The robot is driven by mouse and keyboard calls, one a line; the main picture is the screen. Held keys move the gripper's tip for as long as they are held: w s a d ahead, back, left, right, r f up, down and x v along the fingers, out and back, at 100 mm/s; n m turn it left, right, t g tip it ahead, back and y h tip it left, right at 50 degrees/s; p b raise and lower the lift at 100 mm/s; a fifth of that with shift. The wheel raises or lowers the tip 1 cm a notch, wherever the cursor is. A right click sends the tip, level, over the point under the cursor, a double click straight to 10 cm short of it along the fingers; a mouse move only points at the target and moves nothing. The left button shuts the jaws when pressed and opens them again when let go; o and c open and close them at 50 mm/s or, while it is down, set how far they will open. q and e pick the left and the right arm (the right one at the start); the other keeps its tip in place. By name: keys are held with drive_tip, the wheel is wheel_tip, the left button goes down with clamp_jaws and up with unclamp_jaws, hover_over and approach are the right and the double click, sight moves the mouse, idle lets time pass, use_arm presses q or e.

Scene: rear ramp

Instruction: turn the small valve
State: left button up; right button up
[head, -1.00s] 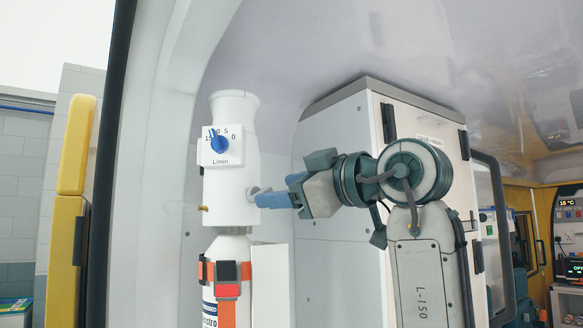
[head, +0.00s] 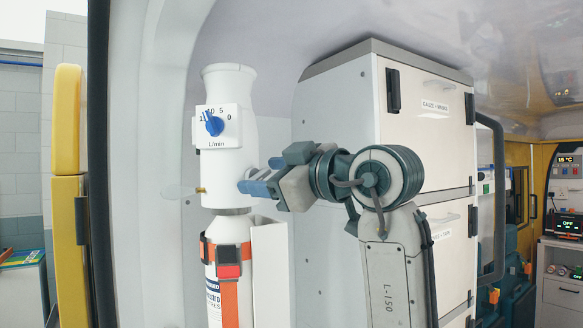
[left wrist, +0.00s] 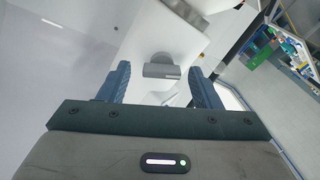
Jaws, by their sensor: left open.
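The small valve is a grey knob with a bar-shaped handle (left wrist: 162,70) in the left wrist view. It is on a white body and shows between my left fingers. In the head view my left gripper (head: 257,175) is open at the right side of the white regulator (head: 226,172), on top of a white cylinder (head: 229,315). There the blue fingers hide most or all of the valve. The fingers stand either side of the knob in the left wrist view, with gaps visible. I cannot tell how deep the knob sits between them. My right gripper is not in view.
A blue flow dial (head: 213,124) is on the regulator's front. Orange straps (head: 229,255) hold the cylinder. A white cabinet (head: 337,115) stands close behind my left arm. A yellow padded post (head: 67,120) is at the left.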

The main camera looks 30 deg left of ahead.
use_arm(q)
drive_tip(key=c, duration=1)
drive_tip(key=shift+r+m, duration=0.1)
drive_tip(key=shift+m, duration=0.2)
drive_tip(key=m, duration=1)
drive_tip(key=shift+w+r, duration=0.1)
drive_tip(key=m, duration=0.6)
drive_tip(key=shift+p, duration=0.4)
drive_tip(key=m+p, duration=0.1)
drive_tip(key=m, duration=0.2)
drive_tip(key=shift+w+m, duration=0.1)
drive_tip(key=shift+m, duration=0.3)
drive_tip(key=shift+m+p, duration=0.55)
drive_tip(key=shift+m, duration=1.05)
